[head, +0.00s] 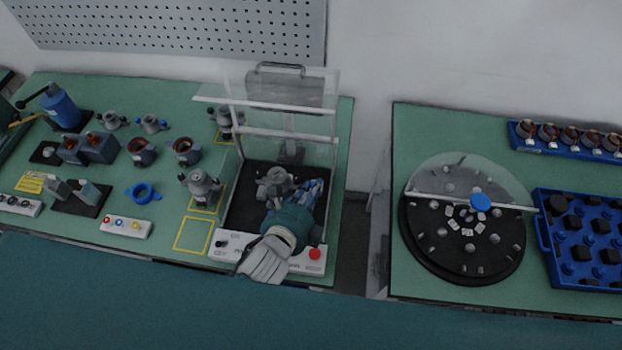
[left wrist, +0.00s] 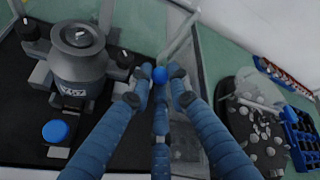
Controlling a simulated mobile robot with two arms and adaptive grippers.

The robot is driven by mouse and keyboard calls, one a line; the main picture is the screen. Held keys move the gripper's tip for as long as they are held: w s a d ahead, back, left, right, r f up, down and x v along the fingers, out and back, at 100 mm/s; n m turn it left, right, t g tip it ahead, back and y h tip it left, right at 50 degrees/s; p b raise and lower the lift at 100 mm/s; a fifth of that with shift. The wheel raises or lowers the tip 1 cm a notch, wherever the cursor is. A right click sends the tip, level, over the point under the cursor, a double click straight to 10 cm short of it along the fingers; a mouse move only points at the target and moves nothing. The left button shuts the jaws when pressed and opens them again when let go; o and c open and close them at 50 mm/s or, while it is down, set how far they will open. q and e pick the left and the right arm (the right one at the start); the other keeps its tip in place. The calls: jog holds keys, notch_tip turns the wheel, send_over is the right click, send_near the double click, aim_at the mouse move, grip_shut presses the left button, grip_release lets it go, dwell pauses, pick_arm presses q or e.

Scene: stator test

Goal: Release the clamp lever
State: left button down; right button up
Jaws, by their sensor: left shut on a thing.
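The clamp lever shows its round blue knob (left wrist: 160,74) between the fingertips of my left gripper in the left wrist view. My left gripper (head: 312,190) is shut on it, at the right side of the test station; the gripper also fills the lower left wrist view (left wrist: 158,98). The lever's shaft is mostly hidden by the fingers. A grey stator housing (head: 274,186) stands upright in the clamp fixture to the left of the fingers; it also shows in the left wrist view (left wrist: 78,52). My right gripper is not in view.
The station's clear guard (head: 290,118) is raised behind the fixture. A red button (head: 315,254) sits at its front right. Several motors and a blue ring (head: 143,193) stand on the left. A round dial table (head: 462,255) and blue crate (head: 541,236) are on the right bench.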

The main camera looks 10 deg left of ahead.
pick_arm(q)
jog(key=shift+w+r+g+p, duration=0.35)
jog(key=shift+w+g+p, duration=0.1)
jog(key=shift+g+p, duration=0.3)
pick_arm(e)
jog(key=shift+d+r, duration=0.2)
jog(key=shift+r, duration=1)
pick_arm(q)
jog(key=c, duration=1.6)
grip_release()
jog(key=shift+w, duration=0.1)
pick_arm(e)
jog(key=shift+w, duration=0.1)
